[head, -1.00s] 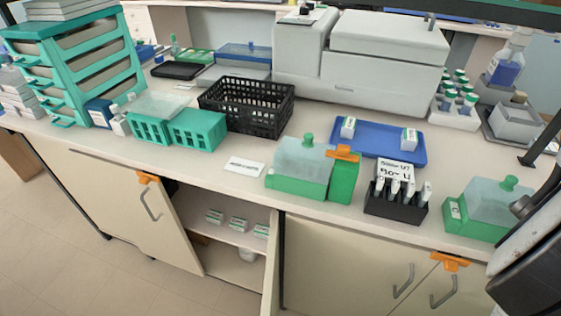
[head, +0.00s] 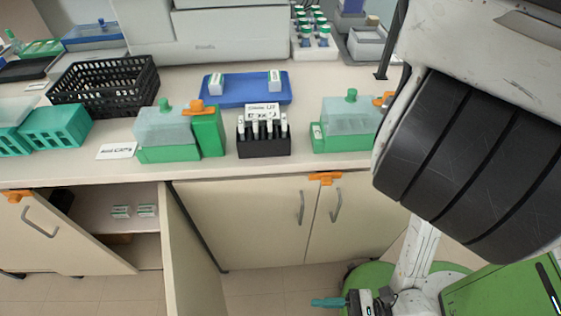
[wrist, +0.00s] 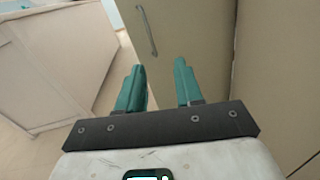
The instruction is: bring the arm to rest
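My gripper (wrist: 158,72) shows in the wrist view with its two teal fingers apart and nothing between them. A beige cabinet door with a metal handle (wrist: 146,30) stands beyond the fingertips; I cannot tell the exact distance. In the head view the teal fingers of my gripper (head: 328,302) show low down, in front of the cabinets and near the bottom edge. My dark arm link (head: 480,160) fills the right side and hides part of the bench.
The bench holds a black basket (head: 105,98), a blue tray (head: 243,101), green-based boxes (head: 168,154) and a black rack (head: 264,148). Below, an open cabinet door (head: 190,250) juts out from the front. The closed doors (head: 255,205) have handles. Floor is free at lower left.

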